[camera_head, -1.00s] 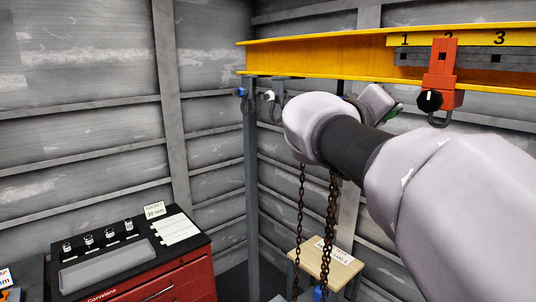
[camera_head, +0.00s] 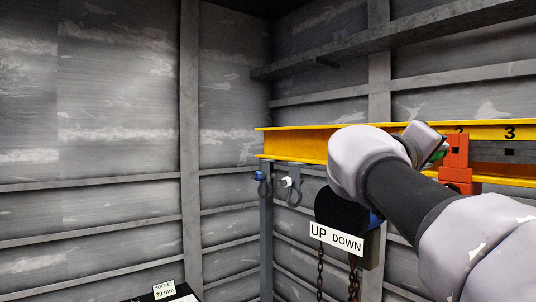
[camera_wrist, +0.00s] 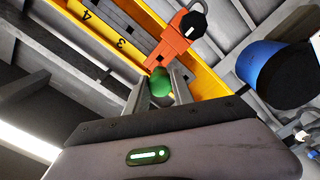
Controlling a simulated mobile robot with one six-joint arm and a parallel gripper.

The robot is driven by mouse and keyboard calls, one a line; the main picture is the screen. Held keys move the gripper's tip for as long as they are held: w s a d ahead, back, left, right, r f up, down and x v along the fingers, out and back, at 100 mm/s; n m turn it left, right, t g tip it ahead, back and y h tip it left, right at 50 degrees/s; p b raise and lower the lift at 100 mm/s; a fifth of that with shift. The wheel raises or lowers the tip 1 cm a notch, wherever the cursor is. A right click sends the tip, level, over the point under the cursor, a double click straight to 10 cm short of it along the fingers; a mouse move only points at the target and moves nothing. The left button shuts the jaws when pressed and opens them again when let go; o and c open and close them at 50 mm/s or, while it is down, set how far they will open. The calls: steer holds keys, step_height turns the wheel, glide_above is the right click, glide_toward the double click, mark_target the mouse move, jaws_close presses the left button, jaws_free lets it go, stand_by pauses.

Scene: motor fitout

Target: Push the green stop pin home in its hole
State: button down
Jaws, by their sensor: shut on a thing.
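The green stop pin (camera_wrist: 160,84) sits between the two fingers of my gripper (camera_wrist: 159,78), which is shut on it in the wrist view. A green bit of the pin (camera_head: 439,152) also shows at my gripper's end in the head view, right by the orange trolley (camera_head: 456,165) on the yellow beam (camera_head: 300,146). In the wrist view the pin's far end points at the lower end of the orange trolley (camera_wrist: 171,52). The hole is hidden, and I cannot tell whether the pin is in it.
A hoist with an UP DOWN sign (camera_head: 336,238) and chains hangs below my arm. Its blue and black body (camera_wrist: 277,75) is at the right in the wrist view. Two shackles hang at the beam's left end.

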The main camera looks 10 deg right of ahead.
steer(key=shift+x, duration=1.75)
steer(key=shift+b, duration=0.55)
steer(key=shift+p+x, duration=0.5)
steer(key=shift+x, duration=2.5)
steer(key=c, duration=1)
jaws_free()
steer(key=shift+a, duration=0.1)
steer(key=shift+f, duration=0.1)
